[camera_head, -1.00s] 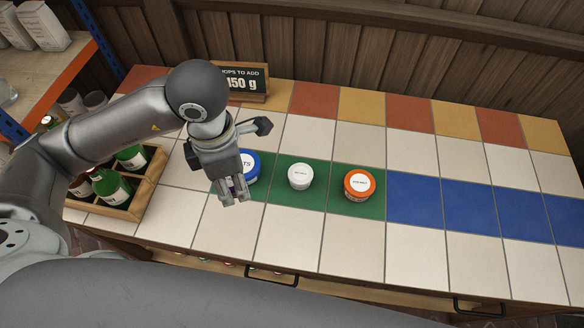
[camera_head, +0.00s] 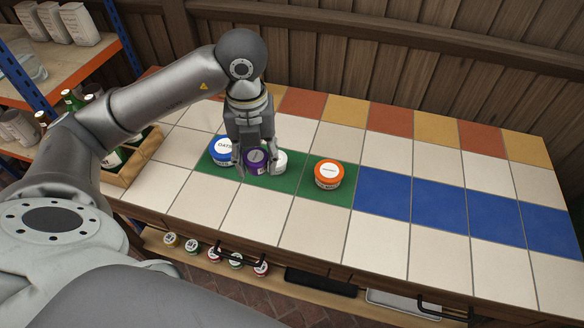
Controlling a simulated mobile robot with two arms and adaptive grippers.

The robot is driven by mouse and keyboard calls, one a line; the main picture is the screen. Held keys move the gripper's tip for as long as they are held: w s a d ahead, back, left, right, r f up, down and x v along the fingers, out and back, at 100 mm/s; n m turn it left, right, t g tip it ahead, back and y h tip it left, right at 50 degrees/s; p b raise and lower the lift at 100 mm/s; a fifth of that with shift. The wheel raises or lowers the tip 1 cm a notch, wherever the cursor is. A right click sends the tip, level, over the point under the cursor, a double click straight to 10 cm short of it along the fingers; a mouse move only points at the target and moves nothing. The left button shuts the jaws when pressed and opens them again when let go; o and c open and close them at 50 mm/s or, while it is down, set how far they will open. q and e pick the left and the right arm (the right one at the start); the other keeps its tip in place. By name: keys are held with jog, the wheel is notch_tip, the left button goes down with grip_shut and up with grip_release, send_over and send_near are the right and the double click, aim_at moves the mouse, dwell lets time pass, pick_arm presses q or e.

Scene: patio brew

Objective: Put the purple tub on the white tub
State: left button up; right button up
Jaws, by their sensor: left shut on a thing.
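The purple tub (camera_head: 256,160) is in the fingers of my left gripper (camera_head: 254,166), which is shut on it. The white tub (camera_head: 279,163) is on the green tiles, just right of the purple tub and partly hidden by it and the gripper. The purple tub overlaps the white tub's left side in the picture; I cannot tell whether they touch or how high the purple tub is. My right gripper is not in view.
A blue-lidded tub (camera_head: 222,151) stands close on the left, an orange tub (camera_head: 328,174) on the right, both on the green tiles (camera_head: 301,190). A wooden crate (camera_head: 140,160) with bottles is at the left. Blue tiles (camera_head: 437,200) are bare. Small jars (camera_head: 192,246) stand on a lower shelf.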

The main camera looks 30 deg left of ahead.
pick_arm(q)
jog(key=shift+w+a, duration=0.1)
jog(key=shift+w, duration=0.15)
jog(key=w+a+f, duration=0.1)
jog(key=w+f, duration=0.2)
jog(key=w, duration=0.1)
jog(key=w+a+f+p, duration=0.1)
jog(key=w+f, duration=0.1)
jog(key=w, duration=0.2)
jog(key=w+a+f+p, duration=0.1)
jog(key=w+a+f, duration=0.1)
jog(key=w+f, duration=0.1)
jog(key=shift+w+a+f, duration=0.1)
jog(key=shift+w+f, duration=0.25)
jog(key=shift+w, duration=0.1)
jog(key=shift+w+a+f+p, duration=0.1)
jog(key=shift+w+f+p, duration=0.25)
jog(key=shift+f, duration=0.15)
jog(key=shift+w+f, duration=0.1)
jog(key=shift+f, duration=0.25)
notch_tip(320, 180, down, 2)
jog(key=shift+f+p, duration=0.15)
jog(key=shift+p, duration=0.4)
jog(key=shift+f, duration=0.35)
jog(key=o, duration=1)
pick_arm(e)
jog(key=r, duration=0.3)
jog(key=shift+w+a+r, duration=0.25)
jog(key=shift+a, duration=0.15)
